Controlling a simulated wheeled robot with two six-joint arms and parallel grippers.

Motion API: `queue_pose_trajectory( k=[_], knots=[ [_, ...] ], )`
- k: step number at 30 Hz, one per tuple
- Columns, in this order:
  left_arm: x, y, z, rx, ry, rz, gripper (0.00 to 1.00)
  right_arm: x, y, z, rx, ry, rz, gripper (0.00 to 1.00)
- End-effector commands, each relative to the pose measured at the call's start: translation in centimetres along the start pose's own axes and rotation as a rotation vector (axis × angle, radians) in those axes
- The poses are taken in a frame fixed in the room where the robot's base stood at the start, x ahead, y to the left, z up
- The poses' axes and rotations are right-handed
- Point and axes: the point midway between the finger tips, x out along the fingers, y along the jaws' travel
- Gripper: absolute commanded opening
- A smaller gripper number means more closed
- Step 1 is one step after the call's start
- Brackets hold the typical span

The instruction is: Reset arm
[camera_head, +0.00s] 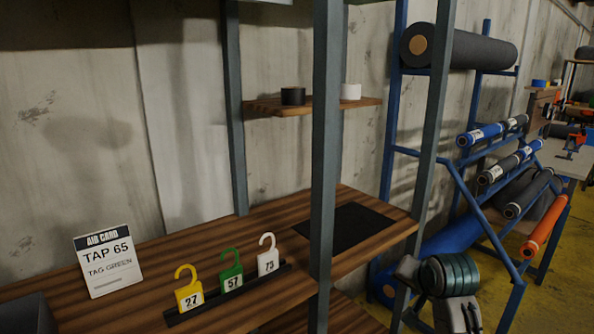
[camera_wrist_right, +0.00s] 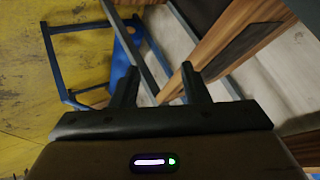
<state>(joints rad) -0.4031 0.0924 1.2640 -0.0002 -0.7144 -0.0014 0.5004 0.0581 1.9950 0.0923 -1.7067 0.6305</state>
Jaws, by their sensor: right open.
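My right gripper (camera_wrist_right: 160,86) shows in the right wrist view with its two dark fingers apart and nothing between them. Past its fingers are the shelf's posts and wooden boards. In the head view part of my right arm (camera_head: 455,285) shows at the lower right, in front of the blue rack; its fingers cannot be made out there. My left gripper is in neither view.
A wooden shelf holds a card (camera_head: 108,261) reading TAP 65, TAG GREEN, and yellow (camera_head: 188,290), green (camera_head: 231,272) and white (camera_head: 268,256) tags in a dark strip. A black mat (camera_head: 345,227) lies right. A blue rack (camera_head: 455,165) holds rolls beyond.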

Motion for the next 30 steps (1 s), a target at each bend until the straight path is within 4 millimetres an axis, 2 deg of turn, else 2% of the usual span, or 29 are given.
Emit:
queue_pose_trajectory(
  k=[1,5,8,11,15,18,24,30],
  knots=[
    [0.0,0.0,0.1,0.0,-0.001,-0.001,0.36,0.7,2.1,2.6,-0.033,-0.024,0.026,0.41],
    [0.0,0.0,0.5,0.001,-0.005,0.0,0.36,1.2,6.7,8.5,-0.132,-0.075,0.076,0.41],
    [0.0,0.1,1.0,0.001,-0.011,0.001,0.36,1.0,10.1,12.9,-0.21,-0.119,0.113,0.41],
    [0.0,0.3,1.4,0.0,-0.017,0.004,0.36,0.1,13.3,17.2,-0.29,-0.164,0.143,0.41],
    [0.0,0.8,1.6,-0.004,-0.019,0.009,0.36,-2.0,17.6,22.9,-0.403,-0.235,0.18,0.41],
    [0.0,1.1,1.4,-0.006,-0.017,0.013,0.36,-3.9,19.9,26.2,-0.475,-0.281,0.198,0.41],
    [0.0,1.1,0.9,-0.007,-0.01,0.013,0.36,-6.9,22.9,30.3,-0.574,-0.349,0.215,0.41],
    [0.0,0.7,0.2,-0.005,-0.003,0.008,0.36,-9.4,24.8,33.0,-0.647,-0.399,0.223,0.41]
  ],
)
